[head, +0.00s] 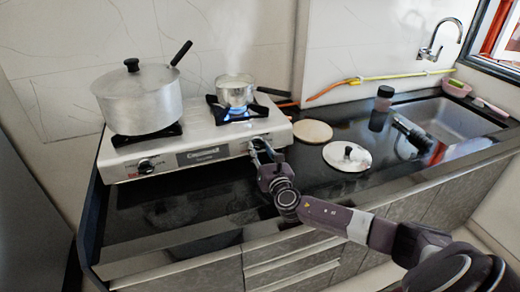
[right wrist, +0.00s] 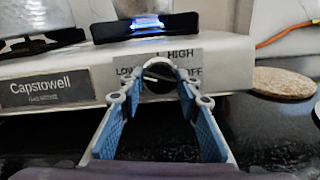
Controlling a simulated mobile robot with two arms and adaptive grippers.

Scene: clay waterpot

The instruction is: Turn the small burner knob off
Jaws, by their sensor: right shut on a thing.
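The two-burner stove (head: 205,152) stands on the black counter. The small burner at its right has a blue flame (head: 237,114) under a small steaming pot (head: 235,92); the flame also shows in the right wrist view (right wrist: 147,23). My right gripper (head: 262,150) is at the front right of the stove, with its fingertips closed around the small burner knob (right wrist: 158,72). LOW, HIGH and OFF labels show around the knob, which the fingers partly hide. The other knob (head: 146,166) is at the front left. My left gripper is not in view.
A large lidded pot (head: 139,98) stands on the left burner. A round wooden board (head: 313,131) and a pot lid (head: 347,156) lie right of the stove. A dark jar (head: 382,101) stands near the sink (head: 450,122). The counter before the stove is clear.

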